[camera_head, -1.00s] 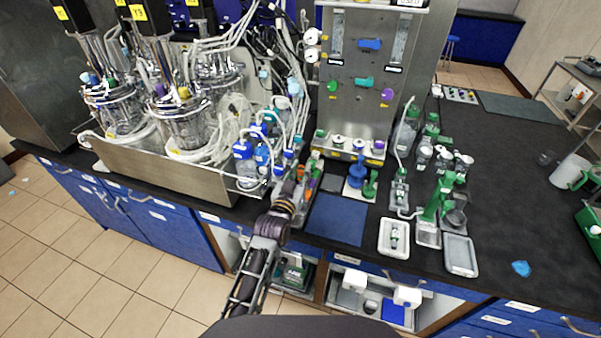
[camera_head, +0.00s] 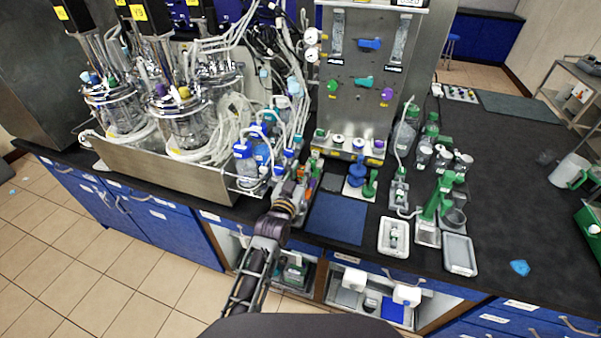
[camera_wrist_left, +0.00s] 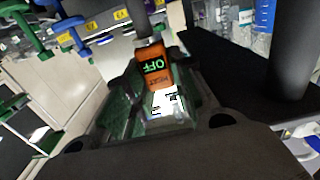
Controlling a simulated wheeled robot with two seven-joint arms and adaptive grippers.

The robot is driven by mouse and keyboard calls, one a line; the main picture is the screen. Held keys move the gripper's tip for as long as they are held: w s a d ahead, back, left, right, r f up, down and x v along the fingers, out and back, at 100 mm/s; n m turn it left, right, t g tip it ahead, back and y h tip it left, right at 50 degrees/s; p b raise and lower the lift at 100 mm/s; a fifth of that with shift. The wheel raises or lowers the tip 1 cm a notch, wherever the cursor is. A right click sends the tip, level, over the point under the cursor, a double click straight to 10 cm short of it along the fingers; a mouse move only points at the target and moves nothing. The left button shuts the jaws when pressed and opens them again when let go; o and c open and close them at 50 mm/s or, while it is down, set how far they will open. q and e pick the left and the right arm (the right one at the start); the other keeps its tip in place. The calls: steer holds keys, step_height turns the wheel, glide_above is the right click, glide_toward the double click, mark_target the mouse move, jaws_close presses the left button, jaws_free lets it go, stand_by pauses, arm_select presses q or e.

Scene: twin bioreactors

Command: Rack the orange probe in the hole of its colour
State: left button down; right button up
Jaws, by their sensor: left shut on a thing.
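The orange probe (camera_wrist_left: 153,66) shows in the left wrist view with a dark display and a white label, between the fingers of my left gripper (camera_wrist_left: 160,98). The gripper is shut on it. In the head view my left gripper (camera_head: 290,188) is at the front edge of the bench, beside the blue-capped bottles and a small cluster of coloured pieces (camera_head: 311,181). The probe's lower end and the rack holes cannot be made out; the gripper and arm cover that area. My right gripper is not in view.
Blue-capped bottles (camera_head: 244,160) stand just left of the gripper, by the steel bioreactor tray (camera_head: 165,168). A blue mat (camera_head: 337,219) lies clear to the right. The steel control panel (camera_head: 363,85) rises behind. Grey trays (camera_head: 460,255) and green-topped equipment stand farther right.

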arm_select(q)
steer(key=shift+f, duration=0.4)
stand_by(0.3)
steer(key=shift+f, duration=0.5)
stand_by(1.0)
steer(key=shift+f+b, duration=0.5)
steer(key=shift+f, duration=0.75)
stand_by(1.0)
